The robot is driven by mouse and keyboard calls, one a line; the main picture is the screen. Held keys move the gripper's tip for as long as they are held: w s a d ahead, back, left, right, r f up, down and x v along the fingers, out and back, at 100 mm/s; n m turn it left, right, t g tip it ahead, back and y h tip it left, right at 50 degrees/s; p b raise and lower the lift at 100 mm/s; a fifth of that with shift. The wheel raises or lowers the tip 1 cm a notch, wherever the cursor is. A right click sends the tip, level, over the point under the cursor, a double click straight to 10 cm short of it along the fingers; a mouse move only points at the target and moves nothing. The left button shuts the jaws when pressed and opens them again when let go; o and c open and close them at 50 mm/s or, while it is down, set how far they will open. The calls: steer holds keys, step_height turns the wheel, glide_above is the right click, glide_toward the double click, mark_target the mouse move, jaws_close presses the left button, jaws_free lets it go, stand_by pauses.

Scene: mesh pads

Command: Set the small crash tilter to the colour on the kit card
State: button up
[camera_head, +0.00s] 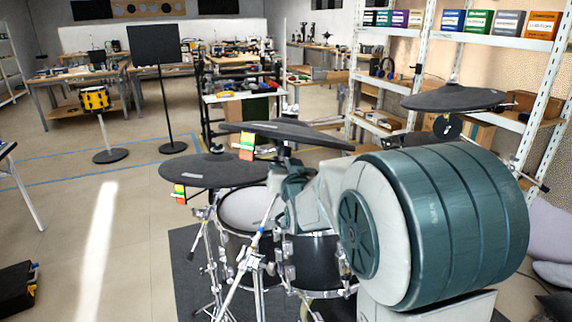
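Three dark cymbal pads stand over the drum kit: a left pad (213,171), a middle pad (270,131) and a right pad (455,97). I cannot tell for sure which is the small crash. A colour strip (246,147) with green and orange-red hangs under the middle pad. Another strip (180,192) with green, yellow and red hangs under the left pad. My teal and grey arm reaches in from the right. Its far end, with my gripper (287,170), is just below the middle pad, close to its stand. The fingers cannot be made out. No kit card is readable.
Mesh drum pads (243,208) and chrome stand legs crowd the space below the cymbals, on a dark mat (190,262). Shelves (480,43) line the right. Floor at left is mostly clear.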

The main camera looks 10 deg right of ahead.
jaws_close()
steer(key=shift+f+b, duration=0.25)
steer(key=shift+b, duration=0.8)
steer(key=shift+s+r+b, duration=0.1)
steer(key=shift+b, duration=0.35)
steer(key=shift+r, duration=0.1)
steer(key=shift+a, duration=0.1)
jaws_free()
steer(key=s, duration=1.4)
steer(key=shift+a, duration=0.15)
